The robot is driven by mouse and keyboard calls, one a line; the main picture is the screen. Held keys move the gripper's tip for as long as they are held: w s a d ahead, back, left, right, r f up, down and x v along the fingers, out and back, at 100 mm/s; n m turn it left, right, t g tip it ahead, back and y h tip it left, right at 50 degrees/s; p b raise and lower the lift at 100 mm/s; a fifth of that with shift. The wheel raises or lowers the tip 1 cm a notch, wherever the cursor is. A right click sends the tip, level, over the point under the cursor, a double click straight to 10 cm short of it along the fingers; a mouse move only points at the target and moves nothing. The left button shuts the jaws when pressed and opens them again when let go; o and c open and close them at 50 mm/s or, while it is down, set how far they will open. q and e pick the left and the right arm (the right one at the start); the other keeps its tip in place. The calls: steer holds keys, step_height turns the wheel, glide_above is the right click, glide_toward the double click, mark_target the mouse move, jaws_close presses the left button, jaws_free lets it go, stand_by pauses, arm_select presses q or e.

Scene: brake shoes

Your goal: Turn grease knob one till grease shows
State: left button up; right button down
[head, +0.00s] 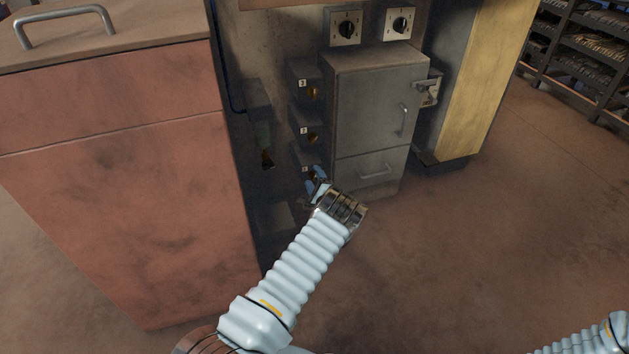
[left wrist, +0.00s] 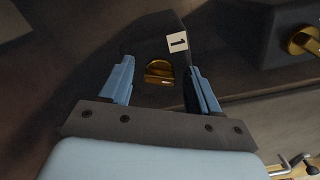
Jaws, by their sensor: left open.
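Grease knob one is a small brass knob (left wrist: 159,71) on a dark box marked with a white "1" label (left wrist: 177,42). In the left wrist view it sits between the two blue fingers of my left gripper (left wrist: 161,64), which is open; whether the fingers touch it I cannot tell. In the head view my left gripper (head: 317,184) is at the lowest of the stacked knob boxes and partly hides that knob. My right gripper is out of view. I cannot make out any grease at knob one.
Two more brass knobs, an upper (head: 313,92) and a middle one (head: 313,137), stand above knob one. A grey cabinet (head: 375,110) with handles is close on the right. A red cabinet (head: 120,180) stands on the left. The floor (head: 480,260) at right is clear.

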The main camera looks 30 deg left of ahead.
arm_select(q)
steer(key=c, duration=1)
steer(key=shift+c, duration=0.2)
steer(key=shift+m, duration=0.4)
steer(key=shift+m+b, duration=0.75)
steer(key=shift+m, duration=0.25)
steer(key=m+b, duration=0.1)
steer(key=m, duration=0.2)
steer(key=shift+m, duration=0.3)
steer(key=m+b, duration=0.1)
steer(key=m, duration=0.3)
steer(key=shift+w+d+m, duration=0.1)
steer(key=shift+d+m, duration=0.05)
steer(key=shift+m, duration=1.95)
